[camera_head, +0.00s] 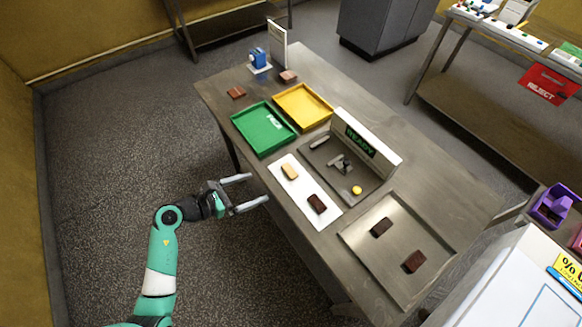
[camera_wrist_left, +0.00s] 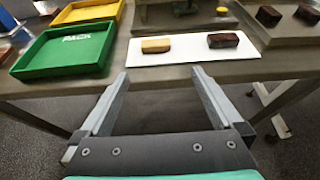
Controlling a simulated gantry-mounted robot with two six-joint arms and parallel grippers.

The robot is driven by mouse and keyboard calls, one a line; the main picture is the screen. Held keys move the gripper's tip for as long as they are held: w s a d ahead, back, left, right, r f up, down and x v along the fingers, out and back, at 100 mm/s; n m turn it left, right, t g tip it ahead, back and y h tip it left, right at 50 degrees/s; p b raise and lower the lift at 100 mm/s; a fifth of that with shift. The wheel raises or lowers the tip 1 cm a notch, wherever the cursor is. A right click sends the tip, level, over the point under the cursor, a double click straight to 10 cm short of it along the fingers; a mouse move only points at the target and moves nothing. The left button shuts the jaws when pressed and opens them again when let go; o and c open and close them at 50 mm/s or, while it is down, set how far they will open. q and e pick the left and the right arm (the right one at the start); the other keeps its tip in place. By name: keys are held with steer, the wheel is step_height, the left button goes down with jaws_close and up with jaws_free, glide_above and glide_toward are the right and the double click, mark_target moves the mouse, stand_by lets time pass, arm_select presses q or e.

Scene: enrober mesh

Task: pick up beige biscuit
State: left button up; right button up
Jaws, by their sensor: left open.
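The beige biscuit (camera_head: 290,172) lies on a white board (camera_head: 314,214) near the table's left edge in the head view. It also shows in the left wrist view (camera_wrist_left: 156,46), on the left part of the board, ahead of my fingers. A dark brown biscuit (camera_head: 317,204) lies on the same board, to the right of the beige one in the wrist view (camera_wrist_left: 223,40). My left gripper (camera_head: 258,190) is open and empty, just off the table edge, apart from the beige biscuit. My right gripper is not in view.
A green tray (camera_head: 243,127) marked PACK and a yellow tray (camera_head: 322,115) stand beyond the board. A grey machine with a READY display (camera_head: 360,142) and yellow button (camera_head: 357,190) stands beside it. A metal plate (camera_head: 378,262) holds two dark biscuits.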

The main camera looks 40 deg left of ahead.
arm_select(q)
steer(key=b, duration=0.2)
glide_toward(286, 172)
steer(key=shift+w+d+f, duration=0.15)
steer(key=shift+w+f, duration=0.3)
steer(key=shift+w, duration=0.15)
steer(key=shift+w+d+f, duration=0.2)
steer(key=shift+w+f, duration=0.3)
steer(key=shift+w, duration=0.05)
steer(key=shift+w+d+f+b, duration=0.1)
steer(key=shift+w+f+b, duration=0.05)
steer(key=shift+w+b, duration=0.15)
steer(key=x, duration=0.1)
steer(key=b+x, duration=0.1)
steer(key=x, duration=0.2)
steer(key=shift+w+b, duration=0.35)
steer(key=shift+b, duration=0.05)
steer(key=shift+r, duration=0.25)
steer(key=c, duration=0.9)
steer(key=shift+r, duration=0.1)
